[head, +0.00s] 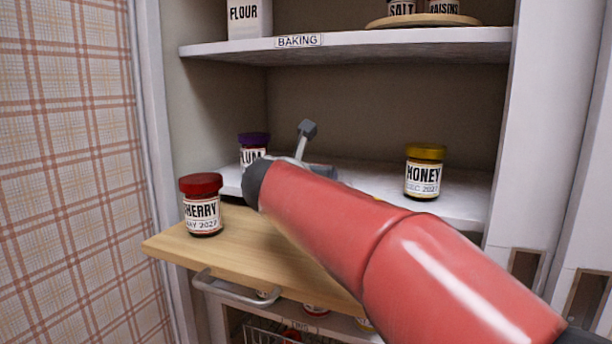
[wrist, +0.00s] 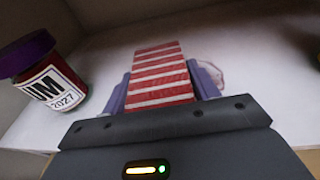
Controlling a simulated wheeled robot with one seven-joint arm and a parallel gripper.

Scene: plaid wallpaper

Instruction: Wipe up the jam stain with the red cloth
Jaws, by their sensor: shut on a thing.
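The red cloth (wrist: 158,62), striped red and white, is in the wrist view, folded into a block between the fingers of my gripper (wrist: 160,88). My gripper is shut on it, over the white shelf. A pale pinkish smear (wrist: 212,72), seemingly the jam stain, shows on the shelf just beside and behind the right finger. Part of it is hidden by the finger and cloth. I cannot tell whether the cloth touches the shelf. In the head view my red arm hides the cloth, the stain and most of the gripper.
The plum jar (head: 253,148) stands on the shelf (head: 465,208) left of my gripper; it also shows in the wrist view (wrist: 45,85). The honey jar (head: 424,172) stands to the right. A cherry jar (head: 202,205) sits on the pull-out board (head: 180,246). The baking shelf (head: 350,43) is above.

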